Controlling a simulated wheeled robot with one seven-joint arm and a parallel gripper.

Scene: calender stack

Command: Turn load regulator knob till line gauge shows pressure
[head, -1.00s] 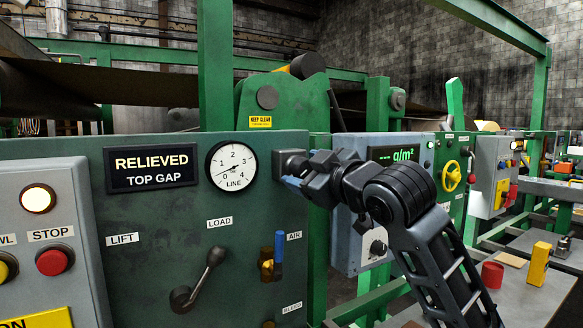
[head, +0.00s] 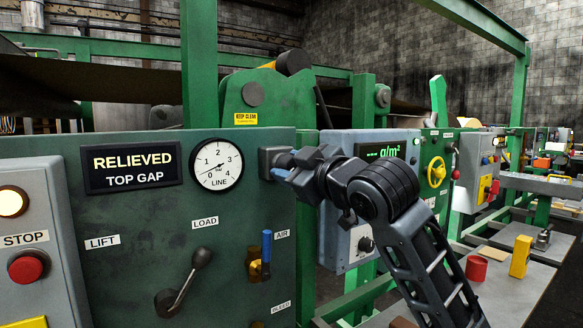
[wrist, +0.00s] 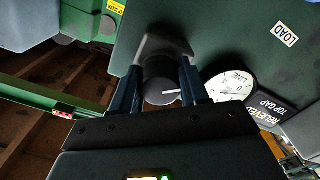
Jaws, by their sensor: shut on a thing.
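The load regulator knob (wrist: 160,91) is dark and round with a white pointer line, in the middle of the wrist view. My gripper (wrist: 160,80) has its two blue fingers on either side of the knob and is shut on it. In the head view my gripper (head: 287,168) is at the right edge of the green panel, against the grey regulator body (head: 270,160), and hides the knob. The white round line gauge (head: 216,165) is left of it, marked 0 to 4. Its needle is too small to read surely. It also shows in the wrist view (wrist: 230,87).
The green panel (head: 130,230) carries a "RELIEVED TOP GAP" display (head: 133,167), a black-knobbed lever (head: 186,279) and a blue air valve handle (head: 267,249). A grey g/m² box (head: 345,228) stands behind my arm. A red stop button (head: 26,267) is at the left.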

